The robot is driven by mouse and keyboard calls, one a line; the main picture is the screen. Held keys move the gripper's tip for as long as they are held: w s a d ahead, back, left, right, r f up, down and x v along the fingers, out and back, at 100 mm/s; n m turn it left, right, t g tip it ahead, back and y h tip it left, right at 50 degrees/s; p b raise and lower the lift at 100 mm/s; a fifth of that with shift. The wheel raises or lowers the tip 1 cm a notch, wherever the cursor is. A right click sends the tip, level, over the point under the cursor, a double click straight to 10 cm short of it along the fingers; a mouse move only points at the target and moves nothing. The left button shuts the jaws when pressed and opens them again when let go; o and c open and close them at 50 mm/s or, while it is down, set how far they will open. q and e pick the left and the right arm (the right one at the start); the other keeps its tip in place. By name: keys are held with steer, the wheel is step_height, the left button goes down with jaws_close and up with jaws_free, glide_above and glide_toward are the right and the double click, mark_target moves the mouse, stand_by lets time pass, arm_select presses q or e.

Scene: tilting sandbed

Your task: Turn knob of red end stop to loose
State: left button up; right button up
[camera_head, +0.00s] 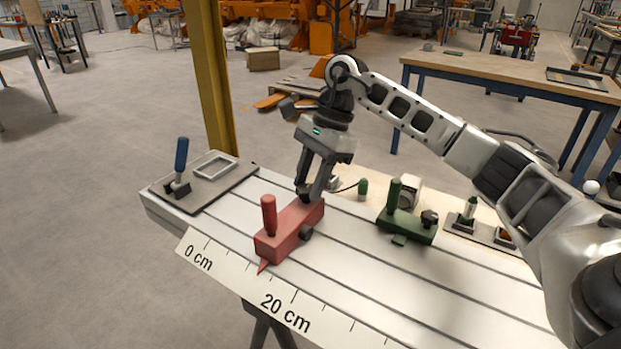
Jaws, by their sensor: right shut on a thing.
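The red end stop (290,230) lies on the white slotted bed, with an upright red handle (268,215) at its near end and a red pointer at the scale. A dark round part (306,233) sticks out of its right side. My right gripper (308,191) points down at the far end of the red end stop. Its fingers are closed on the knob there, which they mostly hide. Which way the knob is turned cannot be seen. My left gripper is not in view.
A green end stop (407,227) with a dark knob stands to the right on the bed (350,262). A grey plate (215,168) with a blue-handled clamp (180,165) lies at the left end. A yellow post (209,80) rises behind. The scale strip (235,277) runs along the front edge.

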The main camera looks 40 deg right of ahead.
steer(key=shift+r, duration=0.1)
steer(key=o, duration=1)
steer(key=p+v, duration=0.1)
steer(key=v, duration=1.5)
steer(key=shift+p, duration=0.3)
